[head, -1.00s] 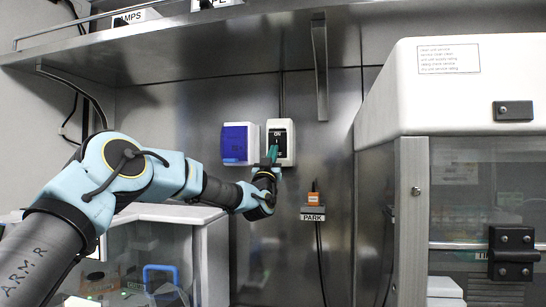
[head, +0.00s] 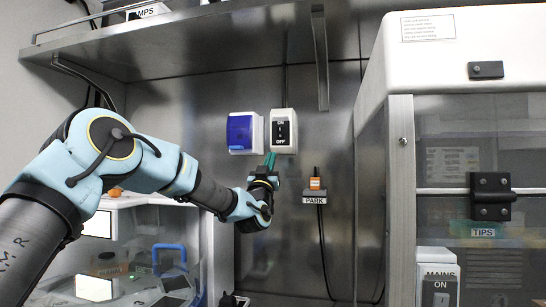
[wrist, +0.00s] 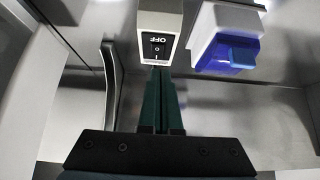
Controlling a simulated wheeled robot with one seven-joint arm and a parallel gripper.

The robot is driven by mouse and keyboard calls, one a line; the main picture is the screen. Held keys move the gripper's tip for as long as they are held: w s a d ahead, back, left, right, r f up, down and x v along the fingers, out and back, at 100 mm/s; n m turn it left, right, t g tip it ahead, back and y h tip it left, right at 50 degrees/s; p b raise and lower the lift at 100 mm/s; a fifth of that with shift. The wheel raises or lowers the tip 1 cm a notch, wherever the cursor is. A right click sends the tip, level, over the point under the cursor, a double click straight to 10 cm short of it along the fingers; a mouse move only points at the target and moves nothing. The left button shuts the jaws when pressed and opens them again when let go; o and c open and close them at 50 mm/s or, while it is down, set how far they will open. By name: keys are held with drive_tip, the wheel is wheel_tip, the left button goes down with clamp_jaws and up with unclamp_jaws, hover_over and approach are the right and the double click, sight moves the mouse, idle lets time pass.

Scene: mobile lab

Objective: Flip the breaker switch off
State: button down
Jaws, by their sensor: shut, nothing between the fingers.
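The breaker switch (head: 283,133) is a white wall box with a black face. In the head view its face reads ON at the top and OFF at the bottom. It also shows upside down in the wrist view (wrist: 157,45), with OFF and O legible. Which way the rocker is tilted I cannot tell. My gripper (head: 270,156) has green fingers, pressed together and empty, pointing up at the lower edge of the box. In the wrist view the fingertips (wrist: 160,72) end at that edge; whether they touch it is unclear.
A blue-fronted white box (head: 241,133) is close to the switch's left. An orange item sits above a PARK label (head: 314,199) to the right. A shelf overhangs above.

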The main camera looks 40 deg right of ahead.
drive_tip(key=shift+s+a+f+b, duration=0.2)
drive_tip(key=shift+a+f, duration=0.1)
drive_tip(key=shift+f, duration=0.25)
drive_tip(key=shift+s+a+f+b, duration=0.1)
drive_tip(key=shift+s+a+f, duration=0.15)
drive_tip(key=shift+f, duration=0.25)
